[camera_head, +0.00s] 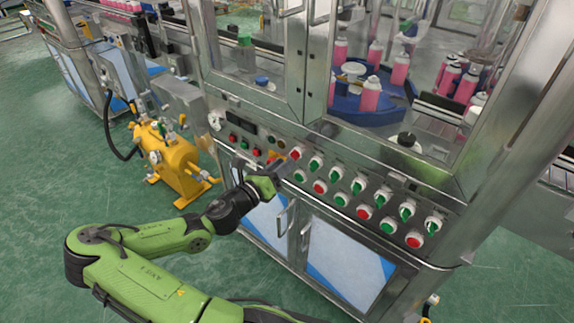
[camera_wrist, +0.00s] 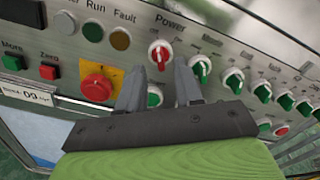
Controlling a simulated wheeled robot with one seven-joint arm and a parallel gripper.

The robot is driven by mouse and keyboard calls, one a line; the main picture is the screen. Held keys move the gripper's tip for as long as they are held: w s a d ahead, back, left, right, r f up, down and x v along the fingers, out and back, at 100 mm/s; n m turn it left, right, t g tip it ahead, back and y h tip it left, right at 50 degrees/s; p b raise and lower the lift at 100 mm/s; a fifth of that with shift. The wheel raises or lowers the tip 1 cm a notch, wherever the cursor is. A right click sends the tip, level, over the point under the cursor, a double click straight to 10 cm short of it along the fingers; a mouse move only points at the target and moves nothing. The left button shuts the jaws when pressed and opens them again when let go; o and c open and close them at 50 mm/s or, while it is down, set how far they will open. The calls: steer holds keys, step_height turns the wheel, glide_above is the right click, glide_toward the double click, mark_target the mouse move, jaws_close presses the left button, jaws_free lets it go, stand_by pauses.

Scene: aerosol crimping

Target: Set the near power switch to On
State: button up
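The power switch (camera_wrist: 160,55) is a red rotary knob on a white round base, under the label "Power" on the metal control panel. Its red handle looks roughly upright in the wrist view. In the head view the red knob (camera_head: 295,153) is at the left end of the upper knob row. My gripper (camera_wrist: 159,72) is open, with a clear gap between its two grey fingers. The fingertips are just below and to either side of the knob in the wrist view; I cannot tell whether they touch it. In the head view my gripper (camera_head: 279,166) is at the panel beside the knob.
A red emergency button (camera_wrist: 97,87) on a yellow plate is left of the fingers. A green knob (camera_wrist: 201,68) is close on the right, with several more beyond. Green and red push buttons (camera_head: 320,187) line the row below. A yellow pump (camera_head: 165,160) stands on the floor.

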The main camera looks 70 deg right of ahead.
mark_target(294, 156)
steer(key=shift+x, duration=1.5)
jaws_close()
steer(key=shift+m, duration=0.3)
steer(key=m+p, duration=0.1)
steer(key=m, duration=1)
steer(key=shift+p, duration=0.4)
steer(key=shift+m, duration=0.3)
